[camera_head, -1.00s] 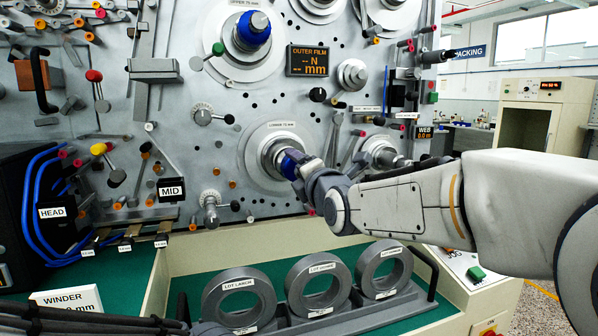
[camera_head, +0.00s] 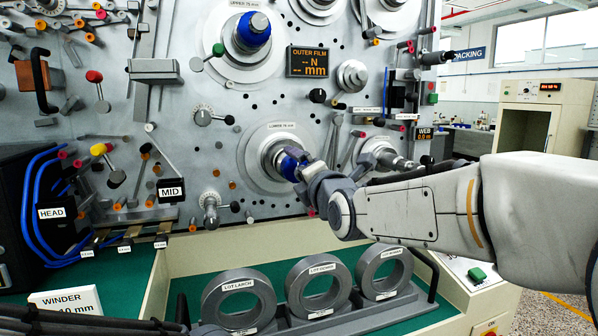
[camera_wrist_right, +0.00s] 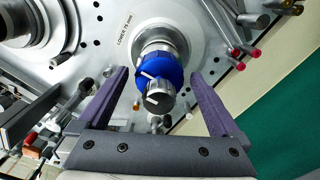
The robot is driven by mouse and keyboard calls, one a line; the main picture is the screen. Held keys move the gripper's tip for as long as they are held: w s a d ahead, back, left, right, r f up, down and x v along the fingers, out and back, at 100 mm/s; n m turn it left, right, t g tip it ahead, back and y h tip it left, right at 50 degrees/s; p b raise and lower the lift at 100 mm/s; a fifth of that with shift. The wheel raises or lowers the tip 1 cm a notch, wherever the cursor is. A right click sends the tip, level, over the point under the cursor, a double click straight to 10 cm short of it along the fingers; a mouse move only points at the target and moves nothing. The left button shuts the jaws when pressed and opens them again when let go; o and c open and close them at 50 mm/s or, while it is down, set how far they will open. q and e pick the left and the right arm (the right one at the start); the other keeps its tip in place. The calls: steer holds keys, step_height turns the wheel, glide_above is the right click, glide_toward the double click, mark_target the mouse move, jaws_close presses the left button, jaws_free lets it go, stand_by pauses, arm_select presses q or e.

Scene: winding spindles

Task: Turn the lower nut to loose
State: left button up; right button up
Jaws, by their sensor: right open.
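The lower spindle (camera_head: 268,152) sticks out from a round plate labelled LOWER 75 mm. Its blue nut (camera_head: 291,164) is partly hidden behind my right gripper in the head view. My right gripper (camera_head: 308,172) is open, its fingers close to the nut. In the right wrist view the blue nut (camera_wrist_right: 158,72) and a grey knurled end knob (camera_wrist_right: 160,96) with white marks lie between the two spread purple fingers (camera_wrist_right: 155,100). A gap shows on each side, so the fingers are apart from the nut. My left gripper is not in view.
The upper spindle with its blue nut (camera_head: 252,30) is above. A green-tipped lever (camera_head: 217,49) and a grey knob (camera_head: 203,116) are to the left. Several labelled grey rings, one LOT LARCH (camera_head: 238,300), stand on a rack below. Another spindle (camera_head: 385,157) is close right.

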steer(key=b+v, duration=0.1)
steer(key=v, duration=0.8)
steer(key=shift+s, duration=0.15)
